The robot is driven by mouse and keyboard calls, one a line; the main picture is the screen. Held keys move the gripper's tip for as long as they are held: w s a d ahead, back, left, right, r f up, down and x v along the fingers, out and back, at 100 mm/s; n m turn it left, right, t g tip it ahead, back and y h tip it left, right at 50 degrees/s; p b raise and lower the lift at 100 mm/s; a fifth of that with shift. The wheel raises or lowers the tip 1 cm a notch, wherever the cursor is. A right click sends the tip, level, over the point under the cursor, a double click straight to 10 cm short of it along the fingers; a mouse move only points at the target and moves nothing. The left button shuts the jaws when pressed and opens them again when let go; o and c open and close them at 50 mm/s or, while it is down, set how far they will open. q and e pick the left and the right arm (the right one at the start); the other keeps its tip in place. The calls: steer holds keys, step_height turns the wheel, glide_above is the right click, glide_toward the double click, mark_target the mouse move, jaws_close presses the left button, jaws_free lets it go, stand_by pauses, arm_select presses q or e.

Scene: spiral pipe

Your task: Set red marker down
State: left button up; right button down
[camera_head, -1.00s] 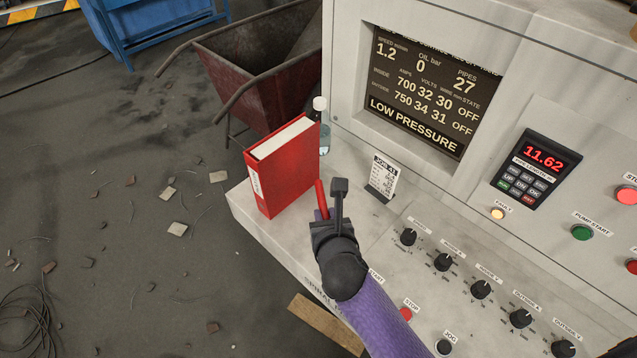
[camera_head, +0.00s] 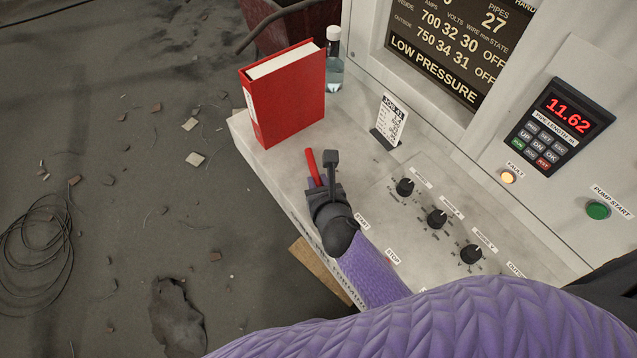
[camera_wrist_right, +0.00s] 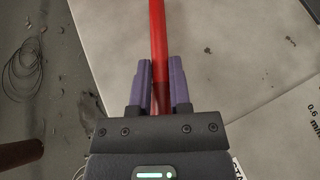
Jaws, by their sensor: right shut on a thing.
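A red marker (camera_head: 311,163) is held in my right gripper (camera_head: 322,180), above the pale console top near its front left edge. In the right wrist view the red marker (camera_wrist_right: 158,45) runs up and away between the two purple fingers of my right gripper (camera_wrist_right: 159,80), which are shut on it. I cannot tell whether the marker touches the console surface. My left gripper is not in view.
A red binder (camera_head: 290,100) stands on the console (camera_head: 350,125) behind the marker, with a clear bottle (camera_head: 333,70) beside it. A job card (camera_head: 390,122) stands to the right. Black knobs (camera_head: 437,218) line the panel. Bare surface lies between binder and card.

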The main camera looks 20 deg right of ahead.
steer(key=c, duration=0.6)
jaws_free()
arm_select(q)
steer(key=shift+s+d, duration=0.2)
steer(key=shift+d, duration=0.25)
arm_select(e)
steer(key=shift+o, duration=0.2)
steer(key=shift+s+r, duration=0.2)
steer(key=shift+r, duration=0.15)
steer(key=p+v, duration=0.3)
steer(key=v, duration=0.8)
steer(key=shift+f+p, duration=0.1)
steer(key=shift+p, duration=0.3)
steer(key=shift+s, duration=0.25)
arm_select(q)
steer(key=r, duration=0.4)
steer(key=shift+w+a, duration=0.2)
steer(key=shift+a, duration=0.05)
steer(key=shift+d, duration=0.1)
